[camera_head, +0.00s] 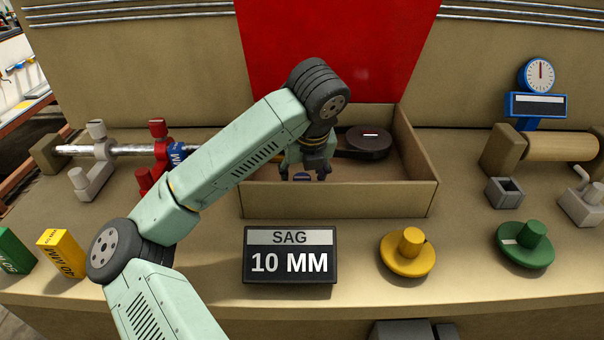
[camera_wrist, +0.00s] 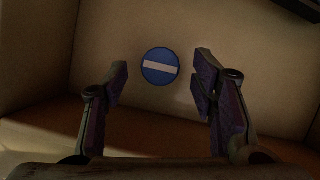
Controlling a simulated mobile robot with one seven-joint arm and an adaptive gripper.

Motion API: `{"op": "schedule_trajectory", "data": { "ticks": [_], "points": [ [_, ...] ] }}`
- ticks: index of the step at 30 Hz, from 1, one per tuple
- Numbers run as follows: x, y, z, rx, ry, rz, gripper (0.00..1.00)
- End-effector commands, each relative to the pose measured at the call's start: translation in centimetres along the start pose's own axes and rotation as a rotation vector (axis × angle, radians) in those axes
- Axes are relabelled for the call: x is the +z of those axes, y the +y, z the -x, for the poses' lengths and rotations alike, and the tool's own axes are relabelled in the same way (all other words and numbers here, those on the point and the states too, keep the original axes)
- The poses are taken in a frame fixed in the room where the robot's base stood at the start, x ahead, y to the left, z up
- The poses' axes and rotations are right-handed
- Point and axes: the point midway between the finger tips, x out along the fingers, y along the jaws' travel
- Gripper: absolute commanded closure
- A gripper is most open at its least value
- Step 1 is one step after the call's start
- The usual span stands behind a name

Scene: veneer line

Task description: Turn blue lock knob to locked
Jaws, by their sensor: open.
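The blue lock knob (camera_wrist: 160,66) shows in the wrist view as a round blue face with a white bar lying almost level across it. In the head view only a bit of blue (camera_head: 303,176) shows below my gripper, inside the open tan box (camera_head: 340,201). My gripper (camera_head: 304,172) points down into the box. In the wrist view its two fingers (camera_wrist: 160,82) are spread apart, one to each side of the knob and clear of it. How far the fingertips are above the knob is hard to tell.
A dark round disc (camera_head: 369,142) with a light mark sits in the box to the right. Box walls surround my gripper. A sign reading SAG 10 MM (camera_head: 290,254), a yellow knob (camera_head: 408,253) and a green knob (camera_head: 525,246) stand in front. A red panel (camera_head: 335,50) is behind.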

Motion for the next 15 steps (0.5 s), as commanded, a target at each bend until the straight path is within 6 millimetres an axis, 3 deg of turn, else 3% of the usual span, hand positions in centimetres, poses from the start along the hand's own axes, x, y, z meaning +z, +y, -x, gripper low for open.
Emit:
{"op": "schedule_trajectory", "data": {
  "ticks": [6,15],
  "points": [
    [0.0,0.0,-2.4,-0.001,0.002,0.000,0.47],
    [0.0,0.0,-3.0,-0.001,0.000,-0.001,0.47]
  ]
}}
